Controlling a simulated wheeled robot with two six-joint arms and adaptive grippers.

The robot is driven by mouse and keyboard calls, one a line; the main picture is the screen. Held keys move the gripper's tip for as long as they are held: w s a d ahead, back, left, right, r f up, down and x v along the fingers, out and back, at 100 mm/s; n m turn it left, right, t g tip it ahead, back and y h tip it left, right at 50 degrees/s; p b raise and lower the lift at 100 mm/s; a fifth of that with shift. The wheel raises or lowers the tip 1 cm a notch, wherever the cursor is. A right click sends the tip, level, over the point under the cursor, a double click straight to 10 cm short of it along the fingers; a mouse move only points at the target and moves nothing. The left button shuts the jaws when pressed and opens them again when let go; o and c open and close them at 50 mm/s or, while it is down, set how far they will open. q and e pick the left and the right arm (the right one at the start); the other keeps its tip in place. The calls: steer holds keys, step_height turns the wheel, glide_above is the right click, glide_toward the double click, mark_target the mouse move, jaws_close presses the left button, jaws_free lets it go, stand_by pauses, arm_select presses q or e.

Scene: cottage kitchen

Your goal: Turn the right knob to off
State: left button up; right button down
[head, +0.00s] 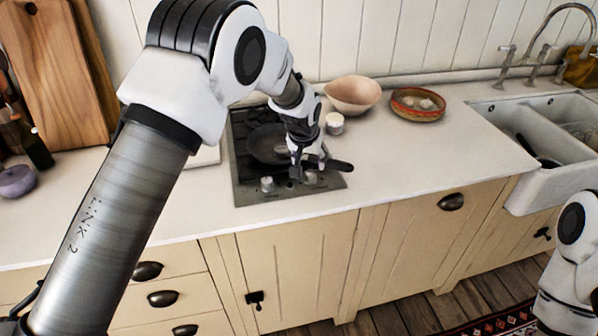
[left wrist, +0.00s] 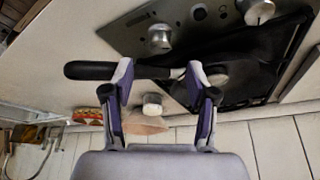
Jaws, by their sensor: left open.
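The right knob (head: 311,178) is a silver cylinder on the front strip of the hob (head: 245,191); it also shows in the left wrist view (left wrist: 159,40). The left knob (head: 267,184) stands beside it and shows at the top of the left wrist view (left wrist: 258,12). My left gripper (head: 308,169) is open, just behind and above the right knob. In the left wrist view its spread fingertips (left wrist: 160,72) are apart from the knob, with nothing held. My right gripper is out of view.
A dark pan (head: 265,146) sits on the hob; its black handle (left wrist: 88,70) runs past the left gripper's fingers. A white jar (head: 334,124), pink bowl (head: 353,96) and patterned bowl (head: 418,105) stand behind right. The counter (head: 430,150) right of the hob is clear.

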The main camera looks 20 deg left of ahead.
mark_target(311, 174)
arm_select(q)
steer(key=p+x, duration=0.1)
steer(key=x, duration=0.5)
steer(key=shift+w+f, duration=0.15)
steer(key=shift+f, duration=0.25)
jaws_close()
